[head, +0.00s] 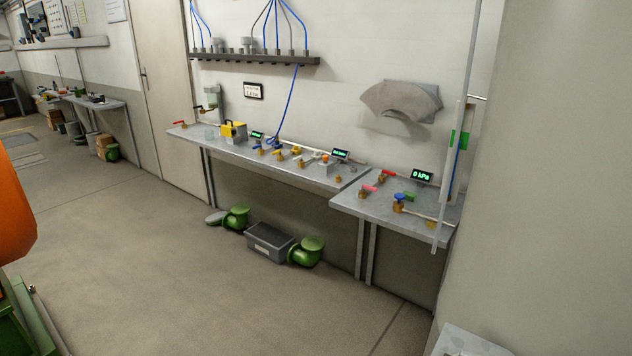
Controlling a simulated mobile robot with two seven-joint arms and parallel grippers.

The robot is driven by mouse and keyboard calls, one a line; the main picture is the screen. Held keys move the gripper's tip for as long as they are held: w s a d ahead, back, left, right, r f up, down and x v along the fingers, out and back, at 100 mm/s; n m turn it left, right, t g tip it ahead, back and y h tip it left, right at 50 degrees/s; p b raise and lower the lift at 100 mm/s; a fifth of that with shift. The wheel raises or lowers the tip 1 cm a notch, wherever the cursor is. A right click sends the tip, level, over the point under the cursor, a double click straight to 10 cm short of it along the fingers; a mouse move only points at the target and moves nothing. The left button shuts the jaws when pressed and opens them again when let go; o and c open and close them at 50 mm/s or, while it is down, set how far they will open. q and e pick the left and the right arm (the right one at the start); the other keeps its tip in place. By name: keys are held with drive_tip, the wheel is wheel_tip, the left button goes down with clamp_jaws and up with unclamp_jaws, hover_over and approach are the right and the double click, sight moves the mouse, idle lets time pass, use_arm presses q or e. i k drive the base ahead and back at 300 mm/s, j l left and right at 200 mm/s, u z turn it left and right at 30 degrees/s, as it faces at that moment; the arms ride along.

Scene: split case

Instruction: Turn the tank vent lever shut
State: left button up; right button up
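Several small valves with coloured levers stand on two grey wall benches in the head view, all well away from me. A display (423,176) there reads 0 kPa. The longer left bench (215,146) has a red lever (178,123) at its far end and yellow and blue levers nearer its middle. No readable label shows which is the tank vent lever, and its position cannot be told. Neither gripper is in view.
A dark crate (268,243) and green pipe elbows (306,251) lie on the floor below the left bench. A vertical pipe (448,190) stands at the right bench's end, beside a wall (560,180). An orange object (14,210) is close at left. The floor between is clear.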

sight(365, 187)
drive_tip(key=i+j+u, duration=0.2)
drive_tip(key=u, duration=0.15)
drive_tip(key=i+j+u, duration=0.2)
drive_tip(key=u, duration=0.2)
drive_tip(key=i+u, duration=0.35)
drive_tip(key=i+z, duration=0.45)
drive_tip(key=i+j+z, duration=0.25)
drive_tip(key=z, duration=0.15)
drive_tip(key=i, duration=0.05)
